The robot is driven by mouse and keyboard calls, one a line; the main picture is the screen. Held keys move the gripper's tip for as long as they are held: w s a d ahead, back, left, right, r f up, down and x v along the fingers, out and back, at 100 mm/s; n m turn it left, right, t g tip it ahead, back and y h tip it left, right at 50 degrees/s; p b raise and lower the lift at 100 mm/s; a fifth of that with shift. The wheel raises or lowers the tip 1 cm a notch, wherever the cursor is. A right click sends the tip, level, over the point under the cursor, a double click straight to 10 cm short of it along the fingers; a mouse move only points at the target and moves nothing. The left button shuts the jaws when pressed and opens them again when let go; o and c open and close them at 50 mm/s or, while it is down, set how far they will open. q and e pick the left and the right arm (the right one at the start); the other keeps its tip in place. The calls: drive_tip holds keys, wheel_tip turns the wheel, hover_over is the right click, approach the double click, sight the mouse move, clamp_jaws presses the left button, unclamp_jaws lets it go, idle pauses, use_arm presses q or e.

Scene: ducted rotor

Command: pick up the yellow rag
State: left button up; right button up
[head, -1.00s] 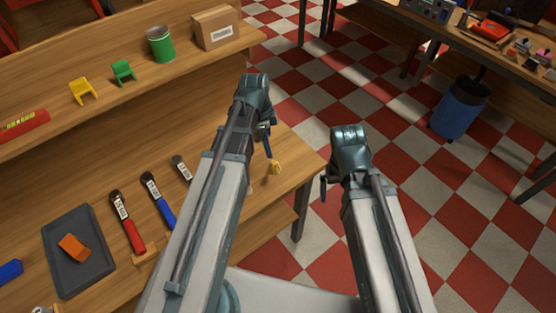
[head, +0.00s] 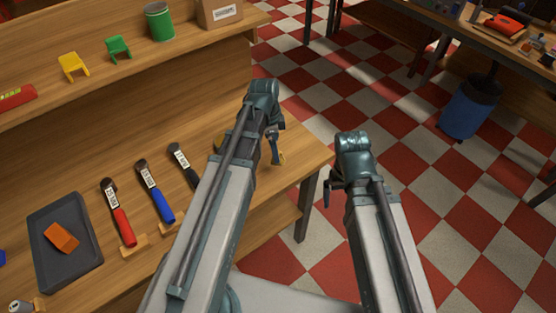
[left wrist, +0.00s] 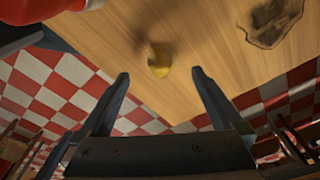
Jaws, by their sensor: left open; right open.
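A small yellow thing (left wrist: 159,62) lies on the wooden tabletop in the left wrist view, ahead of the gap between my left fingers; in the head view a yellow bit (head: 282,157) shows beside my left gripper (head: 273,150). I cannot tell for sure whether it is the rag. My left gripper is open and empty, with its two fingers (left wrist: 160,92) apart and not touching the yellow thing. My right gripper (head: 328,193) is open beyond the table's right edge, over the floor.
A flat tan, dark-marked patch (left wrist: 270,22) lies to the right in the left wrist view. A blue bin (head: 470,108) stands on the floor.

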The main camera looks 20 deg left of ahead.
use_arm(q)
drive_tip(key=shift+w+d+f+b, duration=0.1)
drive_tip(key=shift+d+f+b, duration=0.1)
drive_tip(key=shift+f+b, duration=1.1)
drive_tip(key=shift+w+d+f+b, duration=0.1)
drive_tip(key=shift+d+f+b, duration=0.1)
drive_tip(key=shift+f+b, duration=1.1)
drive_tip(key=shift+r, duration=0.1)
